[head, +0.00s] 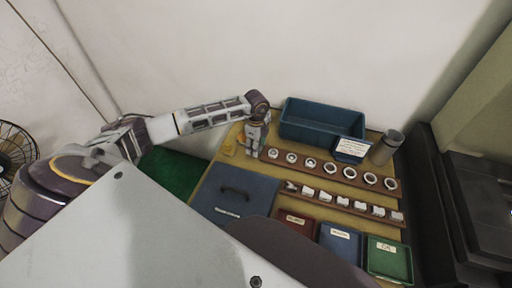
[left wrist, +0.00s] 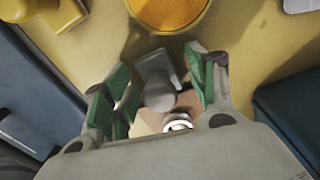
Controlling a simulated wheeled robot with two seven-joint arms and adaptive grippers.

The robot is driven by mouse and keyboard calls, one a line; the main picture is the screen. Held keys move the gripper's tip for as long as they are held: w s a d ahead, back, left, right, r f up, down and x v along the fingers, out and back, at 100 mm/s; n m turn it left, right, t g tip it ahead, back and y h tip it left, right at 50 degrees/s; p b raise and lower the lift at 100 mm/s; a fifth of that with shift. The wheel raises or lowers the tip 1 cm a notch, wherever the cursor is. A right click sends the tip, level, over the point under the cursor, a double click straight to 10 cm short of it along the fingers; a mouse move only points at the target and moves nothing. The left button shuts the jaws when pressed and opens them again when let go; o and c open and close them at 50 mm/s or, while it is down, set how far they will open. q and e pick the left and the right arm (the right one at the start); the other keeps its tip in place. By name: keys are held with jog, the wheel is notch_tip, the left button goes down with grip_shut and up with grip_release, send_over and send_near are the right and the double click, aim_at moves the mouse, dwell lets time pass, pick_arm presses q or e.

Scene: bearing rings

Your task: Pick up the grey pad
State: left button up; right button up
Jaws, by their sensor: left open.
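A small grey object (left wrist: 157,72), which looks like the grey pad, has a flat block end and a rounded knob end in the left wrist view. My left gripper (left wrist: 158,60) is open, with one green-lined finger on each side of it. Gaps show between the object and both fingers; whether the fingers are at its height I cannot tell. In the head view my left gripper (head: 253,150) points down at the back left of the yellow table (head: 212,172), and the grey object cannot be made out there. My right gripper is not in view.
A round orange-filled dish (left wrist: 168,10) lies just beyond the grey object. A blue bin (head: 322,120) stands behind, with a rack of rings (head: 330,172) right of the gripper.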

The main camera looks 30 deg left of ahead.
pick_arm(q)
jog(key=c, duration=1.1)
jog(key=shift+r, duration=0.1)
jog(key=shift+c, duration=0.2)
jog(key=shift+r, duration=4.95)
jog(key=o, duration=0.5)
jog(key=c, duration=0.4)
